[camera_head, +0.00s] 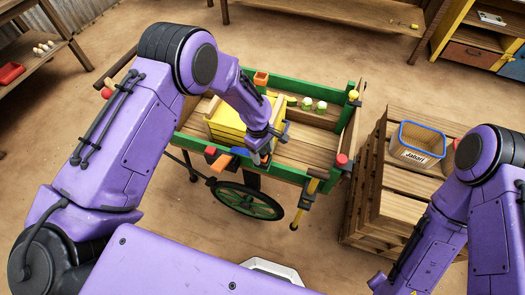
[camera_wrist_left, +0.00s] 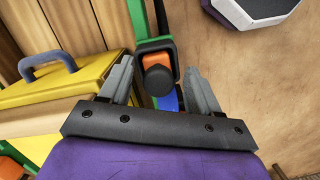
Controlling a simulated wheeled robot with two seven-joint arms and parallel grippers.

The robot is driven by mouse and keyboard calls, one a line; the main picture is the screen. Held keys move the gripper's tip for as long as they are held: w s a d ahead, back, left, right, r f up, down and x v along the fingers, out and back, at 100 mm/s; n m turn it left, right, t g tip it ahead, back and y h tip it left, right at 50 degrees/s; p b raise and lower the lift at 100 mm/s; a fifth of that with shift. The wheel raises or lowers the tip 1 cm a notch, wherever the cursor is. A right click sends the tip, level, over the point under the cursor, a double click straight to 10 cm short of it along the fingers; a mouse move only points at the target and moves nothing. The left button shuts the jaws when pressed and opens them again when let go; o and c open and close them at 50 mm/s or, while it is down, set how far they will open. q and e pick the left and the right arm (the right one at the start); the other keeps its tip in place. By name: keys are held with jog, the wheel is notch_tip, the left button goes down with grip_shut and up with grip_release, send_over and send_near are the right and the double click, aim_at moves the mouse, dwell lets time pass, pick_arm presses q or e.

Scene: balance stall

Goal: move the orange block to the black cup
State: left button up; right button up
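My left gripper (camera_head: 268,146) is over the near green rail of the cart, its fingers apart. In the left wrist view the spread fingers (camera_wrist_left: 159,85) have a dark rounded object (camera_wrist_left: 157,80) between them in the picture; whether it is the black cup I cannot tell. An orange surface (camera_wrist_left: 157,62) shows behind it, inside a dark frame, and a blue piece (camera_wrist_left: 168,101) lies below. In the head view an orange piece (camera_head: 221,162) sticks out at the near rail, left of my gripper. Which orange piece is the block is unclear. My right gripper is out of view.
The wooden cart has green rails (camera_head: 194,144) and a yellow box (camera_head: 226,123) with a grey-blue handle (camera_wrist_left: 48,66). A red piece (camera_head: 210,150) sits on the near rail. Right of the cart, a blue-rimmed bin (camera_head: 420,143) stands on a wooden crate (camera_head: 400,208).

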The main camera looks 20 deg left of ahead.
pick_arm(q)
jog(key=shift+r, duration=0.1)
notch_tip(320, 180, up, 10)
jog(key=a+b, duration=0.1)
jog(key=shift+w+a, duration=0.25)
jog(key=shift+w, duration=0.1)
